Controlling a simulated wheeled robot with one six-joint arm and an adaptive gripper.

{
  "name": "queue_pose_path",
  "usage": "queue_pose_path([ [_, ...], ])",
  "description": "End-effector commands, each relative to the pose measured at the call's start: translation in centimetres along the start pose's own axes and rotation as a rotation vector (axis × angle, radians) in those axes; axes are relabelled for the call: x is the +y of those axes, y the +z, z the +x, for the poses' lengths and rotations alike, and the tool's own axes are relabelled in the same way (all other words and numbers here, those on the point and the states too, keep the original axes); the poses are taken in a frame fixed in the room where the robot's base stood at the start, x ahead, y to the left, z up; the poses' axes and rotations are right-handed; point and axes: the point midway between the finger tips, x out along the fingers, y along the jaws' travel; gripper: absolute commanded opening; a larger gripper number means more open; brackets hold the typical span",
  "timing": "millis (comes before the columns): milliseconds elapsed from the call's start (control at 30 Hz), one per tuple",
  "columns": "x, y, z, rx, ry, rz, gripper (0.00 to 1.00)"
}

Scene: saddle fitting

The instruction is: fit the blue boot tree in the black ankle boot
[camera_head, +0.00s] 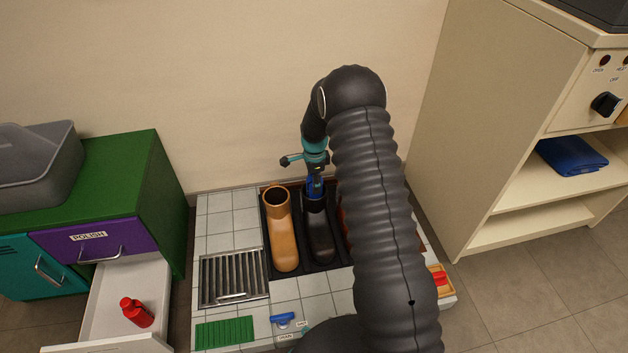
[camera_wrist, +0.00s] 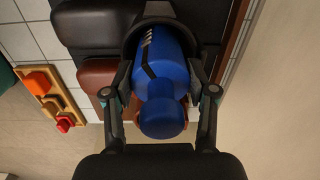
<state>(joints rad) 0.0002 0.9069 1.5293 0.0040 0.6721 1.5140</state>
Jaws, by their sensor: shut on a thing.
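The blue boot tree (camera_wrist: 163,70) is between the fingers of my gripper (camera_wrist: 161,88), which is shut on it. Its rounded blue end faces the wrist camera. Its far end is within the dark round opening of the black ankle boot (camera_head: 321,238), and the boot hides how deep it reaches. In the head view the blue boot tree (camera_head: 315,188) shows just above the boot's shaft, below my gripper (camera_head: 315,175). The boot stands upright on the black mat, its toe toward me. The boot's dark foot (camera_wrist: 95,28) also shows in the wrist view.
A tan boot (camera_head: 282,235) stands left of the black one. A reddish-brown boot (camera_wrist: 97,76) stands on its other side, mostly behind my arm in the head view. A metal grate (camera_head: 234,276), green mat (camera_head: 225,331), open drawer with red bottle (camera_head: 137,312) and right cabinet (camera_head: 500,110) surround.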

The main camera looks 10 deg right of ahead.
Motion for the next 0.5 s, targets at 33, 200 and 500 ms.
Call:
queue_pose_path([
  [33,-0.03,0.00,0.07,0.000,-0.001,0.000,0.15],
  [200,-0.03,0.00,0.09,0.000,-0.001,0.000,0.15],
  [500,-0.03,0.00,0.08,0.000,-0.001,0.000,0.86],
])
